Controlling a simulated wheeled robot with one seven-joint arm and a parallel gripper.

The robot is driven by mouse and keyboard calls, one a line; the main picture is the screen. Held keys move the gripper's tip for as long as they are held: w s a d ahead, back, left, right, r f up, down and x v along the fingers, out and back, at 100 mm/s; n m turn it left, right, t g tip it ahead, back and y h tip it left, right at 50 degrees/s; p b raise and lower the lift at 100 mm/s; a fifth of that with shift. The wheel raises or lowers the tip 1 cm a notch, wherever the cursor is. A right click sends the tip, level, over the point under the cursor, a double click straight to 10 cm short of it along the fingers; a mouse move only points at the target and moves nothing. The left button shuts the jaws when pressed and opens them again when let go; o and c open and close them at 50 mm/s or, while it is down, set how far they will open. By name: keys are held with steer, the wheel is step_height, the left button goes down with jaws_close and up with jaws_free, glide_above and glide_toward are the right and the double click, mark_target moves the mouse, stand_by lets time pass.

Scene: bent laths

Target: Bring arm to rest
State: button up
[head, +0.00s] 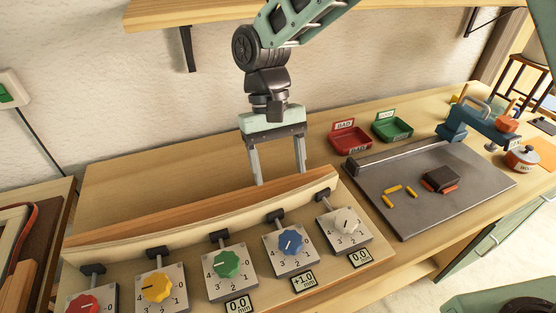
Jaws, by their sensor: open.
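My gripper (279,178) hangs from the arm, fingers pointing down and apart, with nothing seen between them. Its fingertips end at the back edge of a long wooden lath (170,219); I cannot tell whether they touch it or stand behind it. The lath lies along the top of a pale wooden fixture (150,237). Along the fixture's front are a red dial (84,305), a yellow dial (156,286), a green dial (227,263), a blue dial (290,243) and a white dial (347,222). Small displays read 0.0, +1.0 and 0.0.
A grey metal plate (440,205) holds a dark block (440,178) and several yellow and red pieces. Behind it stand a red tray (350,140) labelled BAD and a green tray (392,128). A blue vise (455,125) is at right. A shelf (190,12) overhangs the bench.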

steer(key=shift+w+r, duration=0.25)
steer(key=shift+r, duration=0.4)
steer(key=s+d+r+n+t+y, duration=0.1)
steer(key=s+d+n+t, duration=0.1)
steer(key=s+d, duration=0.3)
steer(key=s+d+r+n+t, duration=0.1)
steer(key=s+d, duration=0.4)
steer(key=s, duration=0.8)
steer(key=shift+s+r+n+t+y, duration=0.25)
steer(key=shift+n+t+y, duration=0.15)
steer(key=shift+n+t, duration=0.3)
